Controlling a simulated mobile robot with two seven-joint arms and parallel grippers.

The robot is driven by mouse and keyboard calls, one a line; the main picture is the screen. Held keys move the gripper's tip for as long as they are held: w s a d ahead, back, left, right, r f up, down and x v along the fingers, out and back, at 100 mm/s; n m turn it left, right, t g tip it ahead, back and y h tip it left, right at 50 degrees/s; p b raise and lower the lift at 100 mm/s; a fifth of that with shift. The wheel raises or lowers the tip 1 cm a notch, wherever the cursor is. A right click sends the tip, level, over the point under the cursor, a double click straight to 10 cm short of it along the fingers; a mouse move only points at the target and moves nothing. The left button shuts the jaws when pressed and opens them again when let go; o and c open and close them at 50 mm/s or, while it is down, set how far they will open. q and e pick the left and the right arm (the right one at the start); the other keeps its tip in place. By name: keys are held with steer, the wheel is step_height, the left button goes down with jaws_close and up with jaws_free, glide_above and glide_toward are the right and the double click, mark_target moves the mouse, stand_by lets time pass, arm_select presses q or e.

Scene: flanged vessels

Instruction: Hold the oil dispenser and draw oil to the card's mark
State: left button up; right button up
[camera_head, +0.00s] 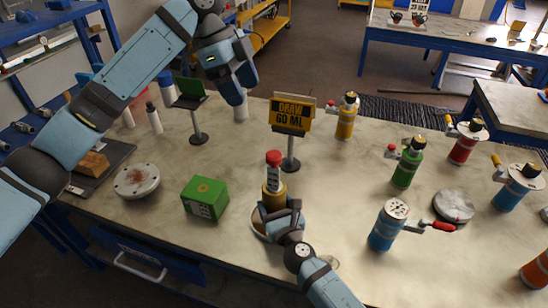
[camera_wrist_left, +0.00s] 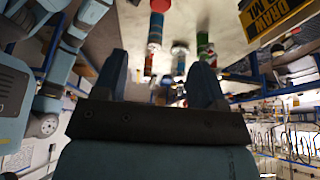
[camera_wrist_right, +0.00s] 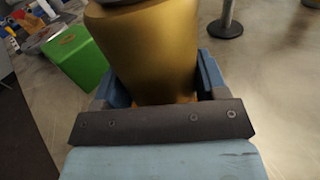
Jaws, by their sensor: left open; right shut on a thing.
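The oil dispenser (camera_head: 273,180) has a gold body, a clear neck with a scale and a red cap. It stands upright at the front middle of the table. My right gripper (camera_head: 282,210) is shut around its body; the gold body also fills the space between the fingers in the right wrist view (camera_wrist_right: 150,55). The card (camera_head: 291,113) reads "DRAW 60 ML" and stands on a post just behind the dispenser. My left gripper (camera_head: 240,90) is open and empty, raised at the back left, apart from the dispenser. The oil level is too small to read.
A green box (camera_head: 205,197) and a round white flange (camera_head: 136,181) lie left of the dispenser. A small green sign (camera_head: 190,93) stands behind them. A blue vessel (camera_head: 388,225), a green vessel (camera_head: 407,163) and a yellow vessel (camera_head: 346,117) stand to the right.

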stand_by(0.3)
steer(key=o, duration=1.2)
steer(key=shift+o, duration=0.2)
